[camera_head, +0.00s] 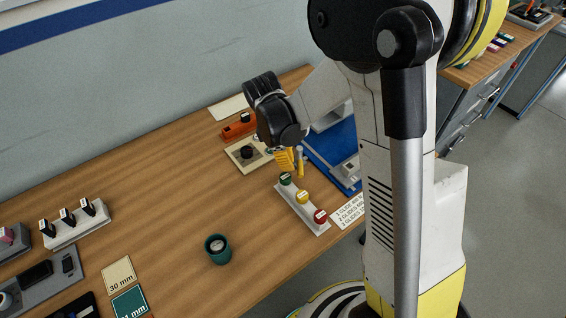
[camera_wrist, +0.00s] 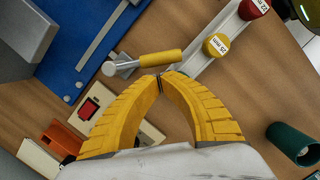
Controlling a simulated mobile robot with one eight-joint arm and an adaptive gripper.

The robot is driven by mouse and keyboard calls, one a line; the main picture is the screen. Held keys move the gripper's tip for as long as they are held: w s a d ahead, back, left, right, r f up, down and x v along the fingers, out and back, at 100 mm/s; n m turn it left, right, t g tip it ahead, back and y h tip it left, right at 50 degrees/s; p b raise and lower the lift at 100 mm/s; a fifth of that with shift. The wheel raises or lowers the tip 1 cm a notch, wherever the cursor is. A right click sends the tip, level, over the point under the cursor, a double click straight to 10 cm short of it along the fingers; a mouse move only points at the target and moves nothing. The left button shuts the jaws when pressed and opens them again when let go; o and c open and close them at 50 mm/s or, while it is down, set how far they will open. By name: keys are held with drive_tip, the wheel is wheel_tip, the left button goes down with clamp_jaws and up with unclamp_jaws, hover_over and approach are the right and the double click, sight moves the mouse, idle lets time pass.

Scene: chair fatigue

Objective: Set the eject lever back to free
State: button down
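The eject lever, with a yellow handle (camera_wrist: 160,58) and a grey metal rod and pivot, lies across the wrist view just beyond my fingertips. In the head view the lever (camera_head: 300,160) shows as a short yellow post beside my gripper, near the blue plate (camera_head: 322,158). My gripper (camera_wrist: 160,76) has its yellow fingers brought together at the tips, with nothing visible between them. The tips are right next to the handle; I cannot tell whether they touch it. My gripper (camera_head: 285,158) points down at the table in the head view.
A white rail with green, yellow and red knobs (camera_head: 302,197) stands close in front. A cream plate (camera_head: 236,157) and an orange block (camera_head: 238,127) lie behind. A green cup (camera_head: 218,250) stands nearer. The wooden table (camera_head: 160,190) is clear at the left middle.

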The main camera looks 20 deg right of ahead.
sight(300, 167)
drive_tip(key=shift+s+d+n, duration=0.45)
drive_tip(key=shift+d+n, duration=0.05)
drive_tip(key=shift+n, duration=0.5)
drive_tip(key=shift+s+d+n+t, duration=0.2)
drive_tip(key=shift+n+t, duration=0.1)
drive_tip(key=shift+n, duration=0.2)
drive_tip(key=shift+s+d+n, duration=0.3)
drive_tip(key=shift+d+n, duration=0.35)
drive_tip(key=shift+n, duration=0.35)
drive_tip(key=d+n, duration=0.1)
drive_tip(key=n+t, duration=0.1)
drive_tip(key=n, duration=0.1)
drive_tip(key=shift+s+d+b, duration=0.2)
drive_tip(key=shift+d+b, duration=0.2)
drive_tip(key=shift+d, duration=0.5)
